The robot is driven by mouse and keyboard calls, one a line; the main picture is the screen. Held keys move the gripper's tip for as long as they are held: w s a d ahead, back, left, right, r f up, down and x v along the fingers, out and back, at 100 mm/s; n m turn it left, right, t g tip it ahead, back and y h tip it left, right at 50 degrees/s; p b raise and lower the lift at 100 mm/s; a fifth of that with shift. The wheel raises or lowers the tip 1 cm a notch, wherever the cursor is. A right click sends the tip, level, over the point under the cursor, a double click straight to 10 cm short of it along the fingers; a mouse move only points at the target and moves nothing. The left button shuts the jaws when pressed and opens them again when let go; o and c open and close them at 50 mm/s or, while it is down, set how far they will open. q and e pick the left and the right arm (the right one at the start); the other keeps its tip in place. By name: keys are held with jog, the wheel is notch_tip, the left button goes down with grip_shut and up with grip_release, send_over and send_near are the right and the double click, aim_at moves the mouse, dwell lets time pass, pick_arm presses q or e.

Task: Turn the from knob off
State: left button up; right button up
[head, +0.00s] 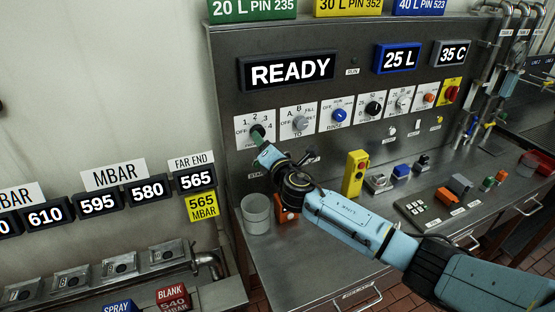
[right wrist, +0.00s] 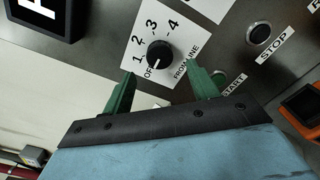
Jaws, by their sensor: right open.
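The from knob (right wrist: 160,53) is a round black knob on a white plate marked OFF, 1, 2, 3, 4 and FROM LINE. A short pale mark on it appears to point toward OFF. In the head view the knob (head: 258,131) is at the left end of the panel's knob row, partly hidden by my right gripper. My right gripper (head: 261,143) is just in front of it. In the right wrist view the green fingers of the right gripper (right wrist: 161,70) are open, one on each side of the knob's line, with nothing held. My left gripper is not in view.
Another dial (head: 300,122) sits just right of the from knob. START and STOP buttons (right wrist: 260,33) are close by. On the bench stand a grey cup (head: 257,214), a yellow switch box (head: 355,173) and an orange item (head: 287,214) below my arm.

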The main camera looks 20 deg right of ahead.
jog(key=s, duration=0.8)
jog(key=shift+s+d, duration=0.15)
jog(key=shift+s, duration=0.1)
